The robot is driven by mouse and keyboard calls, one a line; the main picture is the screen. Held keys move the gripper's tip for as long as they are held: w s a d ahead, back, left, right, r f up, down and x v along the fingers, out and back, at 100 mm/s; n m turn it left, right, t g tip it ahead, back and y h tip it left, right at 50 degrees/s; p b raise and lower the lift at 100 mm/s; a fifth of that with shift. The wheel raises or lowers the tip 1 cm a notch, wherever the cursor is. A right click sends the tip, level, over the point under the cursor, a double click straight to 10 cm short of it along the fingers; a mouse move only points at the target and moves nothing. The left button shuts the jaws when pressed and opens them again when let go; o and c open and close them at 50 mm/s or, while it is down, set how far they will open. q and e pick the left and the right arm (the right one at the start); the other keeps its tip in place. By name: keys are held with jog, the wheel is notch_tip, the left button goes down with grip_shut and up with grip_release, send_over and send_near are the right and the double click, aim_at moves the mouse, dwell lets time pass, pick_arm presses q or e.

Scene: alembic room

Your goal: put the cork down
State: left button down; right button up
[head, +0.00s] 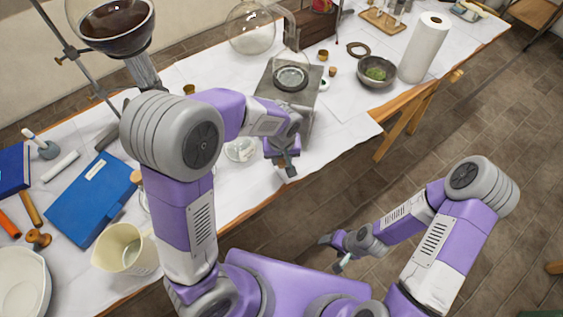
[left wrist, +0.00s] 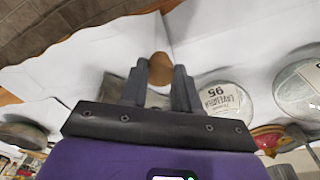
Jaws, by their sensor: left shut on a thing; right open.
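My left gripper (head: 290,170) is above the front part of the white-covered table (head: 345,130), in front of a grey stand with a glass dish. In the left wrist view its two fingers (left wrist: 160,88) are shut on a brown cork (left wrist: 159,65), which shows between the tips. White cloth lies behind the cork; I cannot tell whether the cork touches it. In the head view the held cork is hidden. My right gripper (head: 340,250) is open and empty, off the table's front edge over the floor.
The grey stand (head: 303,110) is close behind the left gripper. A dark bowl (head: 376,72), a paper towel roll (head: 424,48) and small corks (head: 332,71) stand further right. A labelled glass (left wrist: 222,98) is near the fingers. Bare cloth lies right of the stand.

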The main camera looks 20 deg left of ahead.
pick_arm(q)
jog(key=shift+f, duration=0.75)
jog(key=shift+f+b, duration=0.6)
jog(key=c, duration=0.8)
grip_release()
jog(key=shift+a+r+p, duration=0.1)
jog(key=shift+r+p, duration=0.4)
jog(key=shift+r, duration=0.05)
jog(key=r+p, duration=0.1)
jog(key=r, duration=0.3)
jog(key=s+r+p, duration=0.1)
jog(key=r, duration=0.3)
jog(key=r+p, duration=0.1)
jog(key=r, duration=0.3)
jog(key=shift+s+d+p, duration=0.15)
jog(key=shift+d+p, duration=0.15)
jog(key=shift+p, duration=0.1)
